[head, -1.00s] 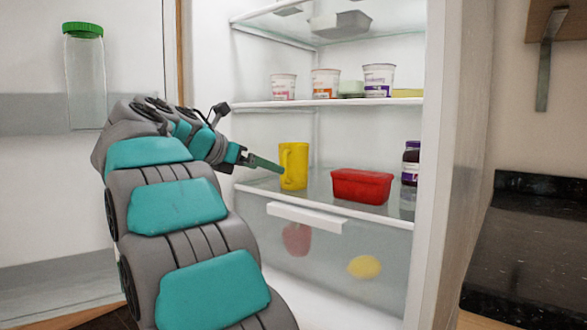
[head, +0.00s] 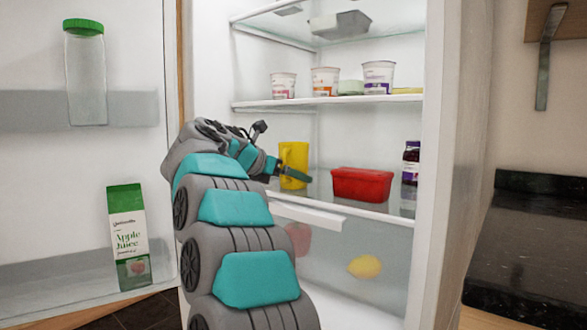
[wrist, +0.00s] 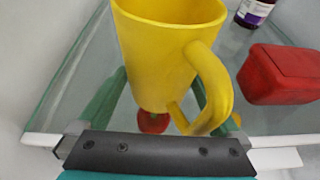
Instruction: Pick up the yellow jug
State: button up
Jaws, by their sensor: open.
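The yellow jug (head: 293,158) stands upright on the fridge's middle glass shelf. In the wrist view the jug (wrist: 165,55) fills the upper middle, with its handle toward the lower right, facing my gripper. My gripper (head: 298,175) is open at the jug's lower part. In the wrist view its green fingers show to the left and right of the jug's lower body, partly hidden by the jug. I cannot tell whether they touch it.
A red container (head: 361,185) stands close right of the jug, with a dark jar (head: 410,163) beyond it. Yogurt cups (head: 325,81) stand on the shelf above. A white drawer handle (head: 306,213) lies below the shelf edge. A juice carton (head: 128,236) stands in the door.

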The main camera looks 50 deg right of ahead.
aim_at(289, 160)
jog(key=c, duration=1.3)
jog(key=shift+r, duration=0.2)
jog(key=shift+r+p, duration=0.85)
jog(key=shift+r, duration=0.9)
jog(key=shift+s+a+f, duration=0.1)
jog(key=shift+s+a, duration=0.1)
jog(key=shift+a, duration=4.3)
jog(key=shift+s+a+f, duration=0.1)
jog(key=shift+s+a, duration=0.05)
jog(key=shift+a, duration=4.3)
